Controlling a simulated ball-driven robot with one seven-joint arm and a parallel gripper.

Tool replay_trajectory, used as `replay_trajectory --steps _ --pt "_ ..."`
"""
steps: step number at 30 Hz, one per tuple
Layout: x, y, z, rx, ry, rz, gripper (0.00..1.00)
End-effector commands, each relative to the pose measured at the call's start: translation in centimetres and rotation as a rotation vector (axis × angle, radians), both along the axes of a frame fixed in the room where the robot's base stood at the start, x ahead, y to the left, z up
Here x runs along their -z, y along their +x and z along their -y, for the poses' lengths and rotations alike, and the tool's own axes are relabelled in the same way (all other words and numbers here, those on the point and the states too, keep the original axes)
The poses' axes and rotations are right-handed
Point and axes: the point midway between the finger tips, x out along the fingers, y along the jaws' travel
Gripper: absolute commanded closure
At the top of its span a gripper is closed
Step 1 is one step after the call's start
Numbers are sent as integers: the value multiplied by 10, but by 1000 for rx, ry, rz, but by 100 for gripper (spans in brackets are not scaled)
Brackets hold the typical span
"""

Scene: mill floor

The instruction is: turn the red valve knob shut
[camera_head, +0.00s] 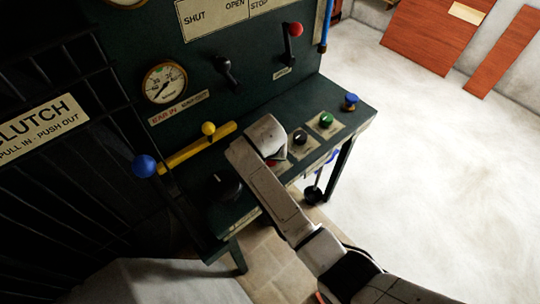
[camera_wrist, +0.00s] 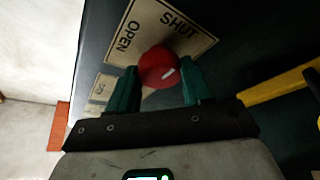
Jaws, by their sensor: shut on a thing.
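The red valve knob (camera_wrist: 158,64) sits in front of a cream plate (camera_wrist: 186,30) lettered OPEN and SHUT in the wrist view. A short white mark shows on its face; I cannot tell which word it points to. The two green fingers of my gripper (camera_wrist: 160,82) stand on either side of the knob, shut on it. In the head view my gripper (camera_head: 270,150) is over the console's shelf, and only a sliver of red (camera_head: 272,163) shows below it. The fingertips are hidden there.
Close by on the dark green console (camera_head: 359,113) are a black knob (camera_head: 300,137), a green knob (camera_head: 326,119), a blue knob (camera_head: 350,102), a yellow lever (camera_head: 197,148) and a large black dial (camera_head: 222,186). Open pale floor (camera_head: 440,170) lies to the right.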

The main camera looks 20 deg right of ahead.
Motion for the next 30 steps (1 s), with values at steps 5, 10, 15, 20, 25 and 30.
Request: replay_trajectory --steps 5,10,15,20,25,30 --pt "0 0 0 1 1 1 80" --pt "0 0 0 1 1 1 34" --pt "0 0 0 0 1 0 25" --pt "-1 0 0 0 1 0 25" --pt "-11 -3 -3 -2 1 3 25" --pt "-38 -12 -8 -2 1 5 25"
